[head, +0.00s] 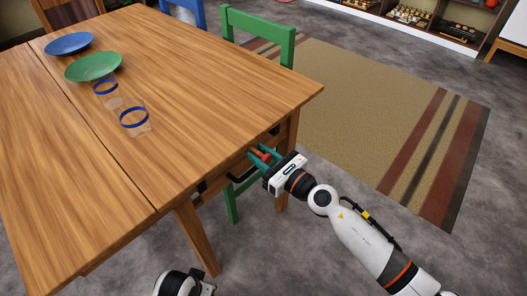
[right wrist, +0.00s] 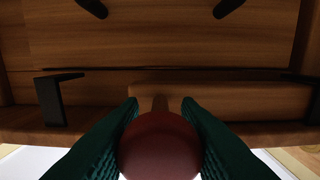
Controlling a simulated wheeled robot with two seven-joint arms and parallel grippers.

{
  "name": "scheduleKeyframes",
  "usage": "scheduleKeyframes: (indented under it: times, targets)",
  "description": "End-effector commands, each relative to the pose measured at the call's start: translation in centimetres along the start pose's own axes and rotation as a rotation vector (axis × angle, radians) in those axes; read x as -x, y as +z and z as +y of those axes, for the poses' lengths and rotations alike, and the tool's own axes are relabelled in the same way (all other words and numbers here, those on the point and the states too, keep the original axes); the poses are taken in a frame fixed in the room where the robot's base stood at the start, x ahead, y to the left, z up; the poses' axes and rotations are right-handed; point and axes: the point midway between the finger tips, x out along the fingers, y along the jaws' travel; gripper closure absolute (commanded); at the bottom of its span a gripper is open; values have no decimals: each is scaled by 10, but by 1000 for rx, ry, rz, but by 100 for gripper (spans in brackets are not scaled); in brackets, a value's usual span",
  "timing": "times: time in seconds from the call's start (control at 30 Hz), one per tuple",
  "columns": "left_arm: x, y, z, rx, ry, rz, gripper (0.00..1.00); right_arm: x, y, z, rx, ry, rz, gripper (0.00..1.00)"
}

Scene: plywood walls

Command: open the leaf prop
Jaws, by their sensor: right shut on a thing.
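My right gripper (head: 262,157) is under the near right edge of the wooden table (head: 200,70), its green fingers pointing in beneath the tabletop. It is shut on a round dark red knob (right wrist: 160,146), which fills the space between the fingertips in the right wrist view. A short wooden stem (right wrist: 160,103) shows behind the knob and meets a wooden bar (right wrist: 215,99) under the table, which appears to be the leaf prop. In the head view the knob is small and partly covered by the fingers. My left gripper's fingers do not show.
A blue plate (head: 69,43), a green plate (head: 93,66) and two clear glasses with blue bands (head: 134,118) stand on the table. A green chair (head: 258,35) is behind it. Black brackets (right wrist: 50,103) flank the bar. The striped rug (head: 370,100) is clear.

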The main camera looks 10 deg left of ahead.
Motion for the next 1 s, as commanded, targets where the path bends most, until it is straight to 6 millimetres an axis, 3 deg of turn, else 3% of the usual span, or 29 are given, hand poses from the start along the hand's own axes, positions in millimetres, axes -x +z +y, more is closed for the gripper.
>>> scheduleKeyframes:
  times: [0.27,0.3,0.4,0.77,1.0]
  targets:
    - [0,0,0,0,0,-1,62,0,2,-6,-5,-12,-3,100]
    - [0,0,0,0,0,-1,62,0,2,-6,-5,-13,-3,63]
    - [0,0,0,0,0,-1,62,0,2,-6,-5,-11,-3,48]
    - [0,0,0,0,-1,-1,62,5,2,-3,-3,-6,-3,48]
    - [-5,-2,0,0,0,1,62,48,4,-2,-3,-5,-5,48]
